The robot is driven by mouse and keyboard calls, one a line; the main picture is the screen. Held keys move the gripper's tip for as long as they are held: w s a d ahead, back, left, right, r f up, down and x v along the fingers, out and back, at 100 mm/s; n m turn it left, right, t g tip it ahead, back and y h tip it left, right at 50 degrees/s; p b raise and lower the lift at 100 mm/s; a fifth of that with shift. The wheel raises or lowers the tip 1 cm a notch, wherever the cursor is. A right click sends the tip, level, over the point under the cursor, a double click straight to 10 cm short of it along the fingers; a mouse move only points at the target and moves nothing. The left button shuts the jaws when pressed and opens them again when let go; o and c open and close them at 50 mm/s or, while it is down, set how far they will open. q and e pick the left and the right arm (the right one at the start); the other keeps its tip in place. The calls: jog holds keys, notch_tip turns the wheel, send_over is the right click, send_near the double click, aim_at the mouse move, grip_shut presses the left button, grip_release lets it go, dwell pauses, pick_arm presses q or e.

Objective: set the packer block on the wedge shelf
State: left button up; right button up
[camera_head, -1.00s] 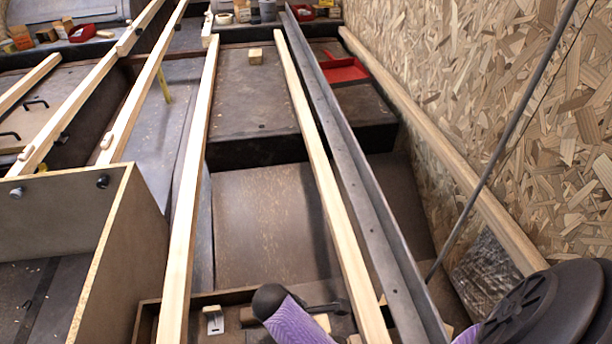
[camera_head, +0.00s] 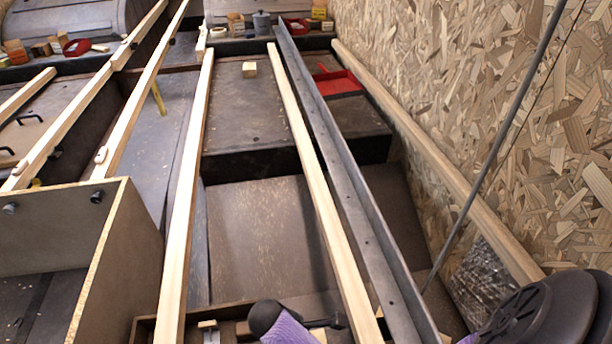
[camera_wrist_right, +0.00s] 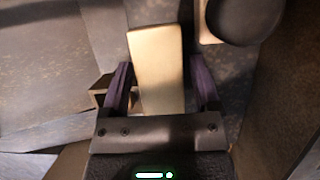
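In the right wrist view, a pale wooden block (camera_wrist_right: 157,62), perhaps the packer block, lies lengthwise between the two purple fingers of my right gripper (camera_wrist_right: 161,88). The fingers stand apart, with a narrow gap on the block's right side; no firm hold shows. How far the block is below the fingertips is unclear. I cannot tell which surface is the wedge shelf. My left gripper is not in view.
Long pale wooden rails (camera_head: 185,200) and a dark metal rail (camera_head: 350,185) run away from me. A chipboard wall (camera_head: 480,100) bounds the right. A red tray (camera_head: 338,83) lies at the back. A black round thing (camera_wrist_right: 243,15) is near the right gripper.

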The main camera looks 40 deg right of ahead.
jog(key=shift+o, duration=0.9)
jog(key=shift+r, duration=0.1)
jog(key=p+v, duration=0.7)
jog(key=v, duration=0.3)
jog(key=shift+w, duration=0.1)
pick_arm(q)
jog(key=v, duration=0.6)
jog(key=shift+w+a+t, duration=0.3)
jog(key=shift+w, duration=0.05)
